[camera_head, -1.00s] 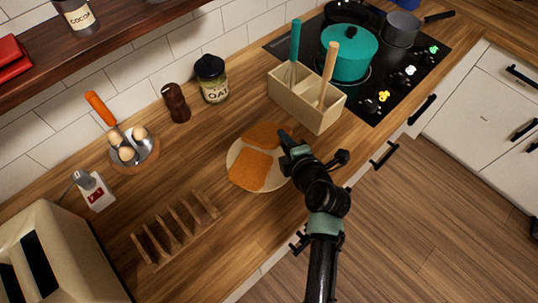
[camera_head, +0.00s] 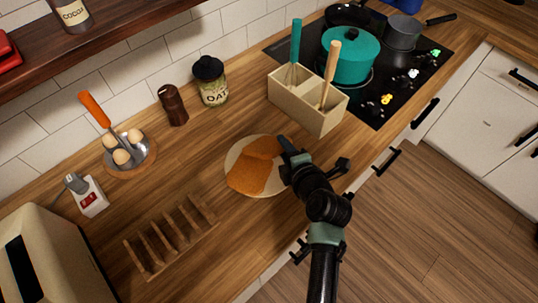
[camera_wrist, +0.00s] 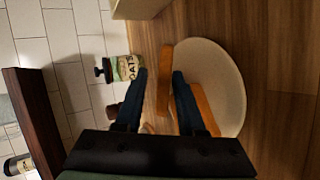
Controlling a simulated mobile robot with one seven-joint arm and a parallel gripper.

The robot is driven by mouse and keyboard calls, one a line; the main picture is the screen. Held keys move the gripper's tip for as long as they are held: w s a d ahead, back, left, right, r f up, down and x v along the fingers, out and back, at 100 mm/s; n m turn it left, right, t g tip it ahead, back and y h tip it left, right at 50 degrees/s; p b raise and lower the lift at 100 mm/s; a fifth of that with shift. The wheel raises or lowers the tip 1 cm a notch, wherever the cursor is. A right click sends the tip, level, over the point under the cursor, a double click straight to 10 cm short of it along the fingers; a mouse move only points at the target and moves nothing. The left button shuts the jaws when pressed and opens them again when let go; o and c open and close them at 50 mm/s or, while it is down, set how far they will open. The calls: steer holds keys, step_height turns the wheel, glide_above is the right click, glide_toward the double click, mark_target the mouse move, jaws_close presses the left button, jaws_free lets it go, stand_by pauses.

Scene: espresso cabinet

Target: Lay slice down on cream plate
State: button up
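The cream plate (camera_head: 236,157) lies on the wooden counter and shows as a pale oval in the wrist view (camera_wrist: 225,75). Two orange-brown slices are on it in the head view: a lower slice (camera_head: 249,175) and an upper slice (camera_head: 264,147), which meet or overlap. My gripper (camera_head: 285,145) is at the plate's right side, by the upper slice. In the wrist view its dark fingers (camera_wrist: 158,95) stand apart. One slice (camera_wrist: 164,75) shows edge-on between them, nearer the right finger, with a gap to the left finger. Another slice (camera_wrist: 206,112) is beyond the right finger.
An empty wooden rack (camera_head: 172,237) stands left of the plate. A utensil box (camera_head: 315,112) stands behind it, near the hob with a teal pot (camera_head: 350,55). An oats jar (camera_head: 211,85), brown mill (camera_head: 173,106), egg holder (camera_head: 130,155) and toaster (camera_head: 50,260) are farther left.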

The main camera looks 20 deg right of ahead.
steer(key=p+v, duration=0.1)
steer(key=v, duration=0.7)
steer(key=shift+p, duration=0.4)
step_height(320, 180, up, 7)
steer(key=s+p, duration=0.2)
steer(key=p, duration=0.2)
steer(key=shift+s+r, duration=0.2)
steer(key=shift+s, duration=0.1)
steer(key=shift+a, duration=0.1)
